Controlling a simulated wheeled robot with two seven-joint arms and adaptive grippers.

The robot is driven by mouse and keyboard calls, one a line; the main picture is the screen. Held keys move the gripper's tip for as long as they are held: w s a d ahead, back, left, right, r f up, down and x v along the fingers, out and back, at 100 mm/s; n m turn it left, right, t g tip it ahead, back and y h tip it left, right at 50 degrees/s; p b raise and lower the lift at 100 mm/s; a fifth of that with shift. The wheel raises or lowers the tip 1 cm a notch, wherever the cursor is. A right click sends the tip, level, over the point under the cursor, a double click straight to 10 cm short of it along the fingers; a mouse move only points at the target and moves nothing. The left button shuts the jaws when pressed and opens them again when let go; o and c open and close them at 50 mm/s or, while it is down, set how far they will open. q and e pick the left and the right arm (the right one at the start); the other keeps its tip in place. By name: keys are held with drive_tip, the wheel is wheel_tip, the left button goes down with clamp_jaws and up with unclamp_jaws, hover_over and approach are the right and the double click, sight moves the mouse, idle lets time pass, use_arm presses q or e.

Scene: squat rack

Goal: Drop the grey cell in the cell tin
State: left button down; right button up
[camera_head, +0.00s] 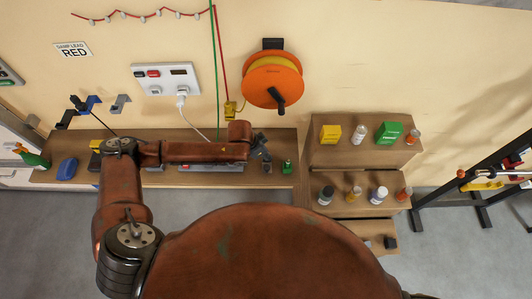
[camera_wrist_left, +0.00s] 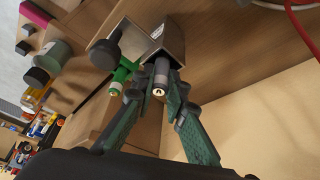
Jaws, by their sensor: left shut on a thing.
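My left gripper (camera_wrist_left: 160,90) is shut on the grey cell (camera_wrist_left: 160,78), a small cylinder with a pale metal end, held between the green fingertips. In the head view my left gripper (camera_head: 263,150) is over the long wooden shelf; the cell is too small to make out there. A grey, box-like metal container (camera_wrist_left: 168,40), which may be the cell tin, shows just behind the cell in the left wrist view. The cell overlaps its edge; I cannot tell whether they touch. My right gripper is not in view.
A green object (camera_wrist_left: 122,72) and a dark round knob (camera_wrist_left: 105,54) are close beside the gripper. A small green bottle (camera_head: 287,167) stands right of it on the wooden shelf (camera_head: 225,178). A stepped rack (camera_head: 355,155) with bottles is farther right. An orange reel (camera_head: 272,80) hangs above.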

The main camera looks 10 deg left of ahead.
use_arm(q)
drive_tip(key=shift+f, duration=0.1)
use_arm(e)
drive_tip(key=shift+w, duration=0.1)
use_arm(q)
drive_tip(key=c, duration=1.8)
unclamp_jaws()
drive_tip(key=shift+c, duration=0.2)
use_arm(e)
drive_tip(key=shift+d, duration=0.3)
use_arm(q)
wheel_tip(320, 180, up, 3)
drive_tip(key=p, duration=0.3)
wheel_tip(320, 180, up, 6)
drive_tip(key=p, duration=0.6)
drive_tip(key=shift+p, duration=0.3)
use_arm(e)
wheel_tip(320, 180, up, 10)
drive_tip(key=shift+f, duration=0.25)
use_arm(q)
drive_tip(key=shift+s, duration=0.1)
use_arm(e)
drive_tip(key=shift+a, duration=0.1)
